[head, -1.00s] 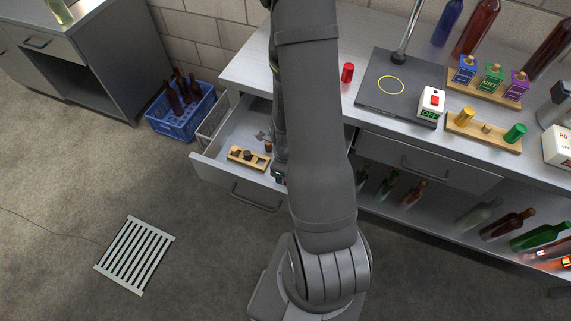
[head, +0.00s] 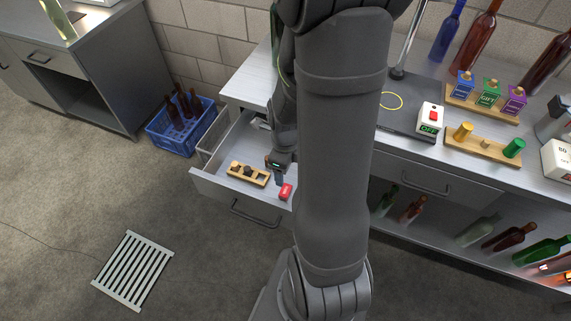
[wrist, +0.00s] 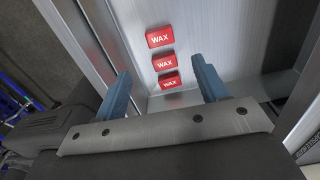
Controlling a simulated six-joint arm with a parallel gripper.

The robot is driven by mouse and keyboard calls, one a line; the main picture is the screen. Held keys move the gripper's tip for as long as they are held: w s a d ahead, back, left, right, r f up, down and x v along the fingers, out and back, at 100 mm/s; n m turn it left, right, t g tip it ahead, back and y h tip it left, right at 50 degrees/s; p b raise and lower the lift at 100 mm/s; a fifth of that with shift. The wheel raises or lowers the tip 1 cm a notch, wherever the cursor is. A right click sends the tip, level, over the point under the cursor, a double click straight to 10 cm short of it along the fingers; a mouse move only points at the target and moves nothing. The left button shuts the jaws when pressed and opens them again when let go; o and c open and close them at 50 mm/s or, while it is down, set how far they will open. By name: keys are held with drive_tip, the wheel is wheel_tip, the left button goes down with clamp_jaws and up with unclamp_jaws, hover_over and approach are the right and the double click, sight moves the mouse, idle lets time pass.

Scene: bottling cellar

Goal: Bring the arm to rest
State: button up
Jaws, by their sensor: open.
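My gripper (head: 281,176) is over the open drawer (head: 205,181) of the long counter, its fingers partly hidden in the head view. In the wrist view my gripper (wrist: 162,78) has its two blue fingers wide apart, with nothing held between them. Three red pieces marked WAX (wrist: 164,63) show in a row beyond and between the fingers. In the head view a red piece (head: 286,191) lies in the drawer just below the gripper. My arm hides the right part of the drawer.
A wooden holder (head: 262,182) with small pieces lies in the drawer, left of the gripper. On the counter are a dark plate (head: 400,118), a switch box (head: 430,117) and wooden racks. A blue crate (head: 170,146) and a floor grate (head: 133,270) stand left, with clear floor between.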

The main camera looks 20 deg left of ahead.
sight(285, 190)
drive_tip(key=shift+r, duration=0.35)
idle(0.4)
drive_tip(key=shift+f, duration=6.15)
drive_tip(key=shift+r, duration=0.1)
